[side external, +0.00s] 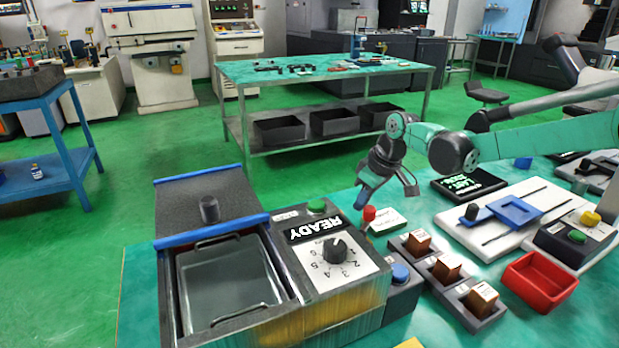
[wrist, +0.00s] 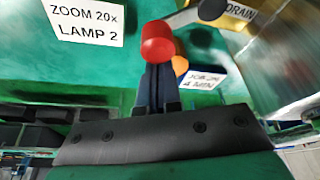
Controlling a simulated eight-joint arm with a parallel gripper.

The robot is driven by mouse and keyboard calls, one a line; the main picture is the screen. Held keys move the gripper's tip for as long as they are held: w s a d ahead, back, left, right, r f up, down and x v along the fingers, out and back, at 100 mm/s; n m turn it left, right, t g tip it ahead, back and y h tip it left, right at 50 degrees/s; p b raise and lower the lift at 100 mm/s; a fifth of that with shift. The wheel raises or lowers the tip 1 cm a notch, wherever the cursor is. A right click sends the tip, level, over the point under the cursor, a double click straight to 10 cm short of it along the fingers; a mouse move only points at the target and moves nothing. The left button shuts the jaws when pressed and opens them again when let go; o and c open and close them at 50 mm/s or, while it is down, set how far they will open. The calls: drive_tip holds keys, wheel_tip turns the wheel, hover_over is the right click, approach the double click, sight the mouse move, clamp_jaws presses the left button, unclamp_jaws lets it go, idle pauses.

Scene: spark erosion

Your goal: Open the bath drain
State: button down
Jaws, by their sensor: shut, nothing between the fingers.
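The bath (side external: 180,300) is a grey tank with clear walls at the left front of the bench, its lid (side external: 180,207) open. A red knob (side external: 369,213) shows at its right rear, by the control box. In the wrist view the red knob (wrist: 158,42) sits on the end of a grey lever (wrist: 185,17) that runs to a dark pivot beside a yellow DRAIN label (wrist: 242,14). My gripper (side external: 363,198) is shut and empty, close to the knob. In the wrist view its fingertips (wrist: 158,70) line up with the knob; I cannot tell whether they touch.
The control box carries a READY display (side external: 314,228) and a numbered dial (side external: 335,250). A white card (side external: 386,222) lies near the knob. Copper-coloured blocks (side external: 447,268) in dark holders and a red tray (side external: 539,281) stand to the right. A ZOOM card (wrist: 85,22) shows in the wrist view.

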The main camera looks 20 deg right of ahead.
drive_tip(key=m, duration=0.2)
drive_tip(key=s+d+m+h, duration=0.1)
drive_tip(key=s+d+m, duration=0.1)
drive_tip(key=m, duration=0.1)
drive_tip(key=shift+s+m+h, duration=0.15)
drive_tip(key=shift+m+h, duration=0.15)
drive_tip(key=shift+h, duration=0.1)
drive_tip(key=shift+s, duration=0.15)
idle(0.4)
drive_tip(key=v, duration=1)
drive_tip(key=shift+s+a, duration=0.15)
drive_tip(key=shift+s, duration=0.05)
drive_tip(key=shift+s, duration=0.1)
drive_tip(key=s+f+t, duration=0.3)
drive_tip(key=s, duration=1)
drive_tip(key=shift+d+f+n+t, duration=0.2)
drive_tip(key=shift+d+n+t, duration=0.1)
drive_tip(key=shift+n+t, duration=0.1)
